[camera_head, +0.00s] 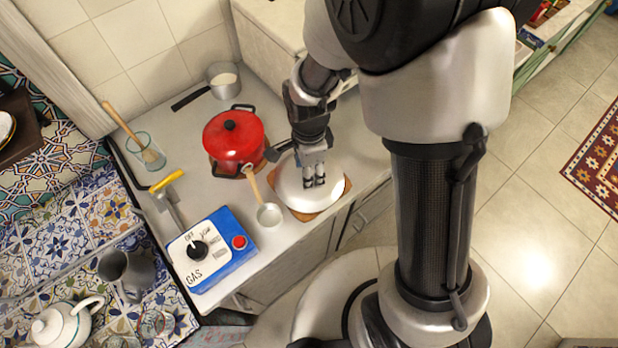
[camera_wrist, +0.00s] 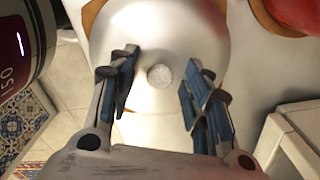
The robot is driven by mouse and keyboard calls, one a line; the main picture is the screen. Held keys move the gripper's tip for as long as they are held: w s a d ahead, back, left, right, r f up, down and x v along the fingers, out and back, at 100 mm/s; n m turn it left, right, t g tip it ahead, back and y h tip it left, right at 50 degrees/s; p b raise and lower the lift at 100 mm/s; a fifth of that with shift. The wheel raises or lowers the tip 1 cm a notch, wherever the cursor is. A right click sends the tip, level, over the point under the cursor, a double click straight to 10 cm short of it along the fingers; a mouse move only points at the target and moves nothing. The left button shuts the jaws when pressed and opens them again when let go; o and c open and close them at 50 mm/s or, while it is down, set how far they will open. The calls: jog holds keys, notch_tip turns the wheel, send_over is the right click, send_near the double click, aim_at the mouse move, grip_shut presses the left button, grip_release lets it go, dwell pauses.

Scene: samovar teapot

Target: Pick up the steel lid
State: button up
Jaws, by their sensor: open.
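The steel lid (camera_head: 328,186) is a round shiny disc lying on a wooden board (camera_head: 345,187) at the right end of the counter. In the wrist view the lid (camera_wrist: 160,30) fills the upper middle, with a small round knob (camera_wrist: 159,76) at its centre. My gripper (camera_head: 314,184) is over the lid, pointing down. In the wrist view my gripper (camera_wrist: 160,85) is open, with one blue-padded finger on each side of the knob and a gap to both. The exact height of the fingertips above the lid is hard to tell.
A red pot (camera_head: 234,142) stands close to the lid, to its left. A blue gas box (camera_head: 210,248), a glass jar (camera_head: 147,155) and a small saucepan (camera_head: 222,82) stand farther off. The counter's front edge is near.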

grip_shut()
dwell(0.5)
jog(key=shift+r, duration=0.1)
